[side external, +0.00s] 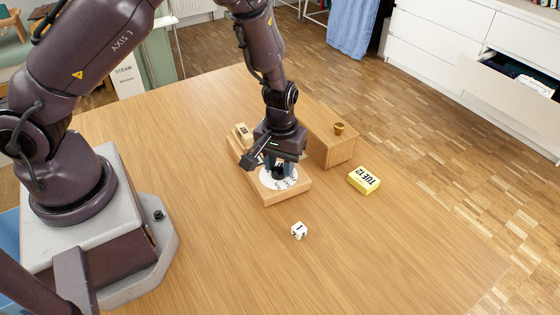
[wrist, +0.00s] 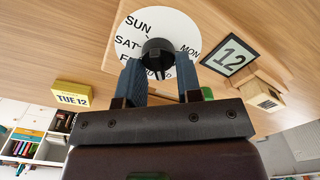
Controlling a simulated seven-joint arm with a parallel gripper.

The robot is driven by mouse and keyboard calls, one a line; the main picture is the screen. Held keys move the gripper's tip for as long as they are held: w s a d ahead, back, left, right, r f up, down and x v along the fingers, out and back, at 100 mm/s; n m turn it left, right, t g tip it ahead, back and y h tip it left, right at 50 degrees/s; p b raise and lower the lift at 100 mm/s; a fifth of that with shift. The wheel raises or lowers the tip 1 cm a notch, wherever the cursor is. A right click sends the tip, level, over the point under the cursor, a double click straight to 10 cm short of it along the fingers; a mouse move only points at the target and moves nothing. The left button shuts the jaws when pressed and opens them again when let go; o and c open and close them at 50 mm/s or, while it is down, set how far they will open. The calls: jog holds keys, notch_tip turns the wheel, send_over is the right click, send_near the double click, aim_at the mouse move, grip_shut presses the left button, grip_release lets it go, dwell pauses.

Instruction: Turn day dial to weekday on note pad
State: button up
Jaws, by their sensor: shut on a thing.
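The day dial is a white disc (side external: 267,181) on a wooden base (side external: 297,192). My gripper (side external: 279,169) points down over the disc. Its two fingers (wrist: 159,66) are shut on the black central knob (wrist: 158,46). The note pad is a yellow block (side external: 364,180) reading TUE 12, lying right of the base; it also shows in the wrist view (wrist: 73,97). A framed 12 card (wrist: 229,55) is beside the disc.
A wooden box (side external: 340,152) with a brass knob (side external: 339,128) stands behind the dial, to its right. A white cube marked 1 (side external: 299,231) lies in front. A small wooden piece (side external: 242,133) is at the base's far end. The table's front right is clear.

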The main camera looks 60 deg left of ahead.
jog(key=shift+n, duration=0.3)
jog(key=n, duration=0.3)
jog(key=shift+s, duration=0.15)
jog(key=shift+s+a+n, duration=0.1)
jog(key=shift+n, duration=1.9)
jog(key=o, duration=0.8)
jog(key=shift+r, duration=0.1)
notch_tip(320, 180, up, 13)
jog(key=shift+f, duration=0.1)
